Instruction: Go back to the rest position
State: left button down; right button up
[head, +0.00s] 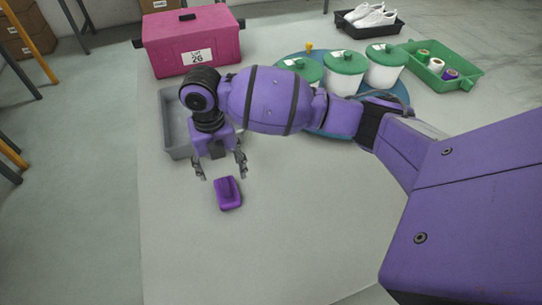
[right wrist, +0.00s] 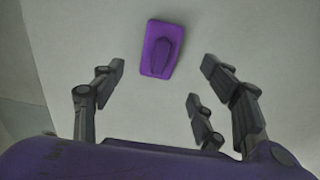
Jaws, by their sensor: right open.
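My right gripper (head: 220,175) is open and empty, reaching down over the light table near its left side. Its spread fingers also show in the right wrist view (right wrist: 160,100). A purple block-like object (head: 228,193) lies on the table just in front of the fingertips, apart from them. In the right wrist view the purple object (right wrist: 159,49) lies beyond the fingers, with bare table around it. My right arm stretches across the head view from the right. My left gripper is not in view.
A grey tray (head: 170,132) stands behind my right gripper, partly hidden. A pink box (head: 170,45) labelled 26 stands behind it. White pots with green lids (head: 345,65) stand on a blue round tray (head: 408,95). A green tray (head: 472,72) holds spools; a black tray (head: 345,24) holds white shoes (head: 368,15).

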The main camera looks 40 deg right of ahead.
jog(key=shift+r, duration=1.25)
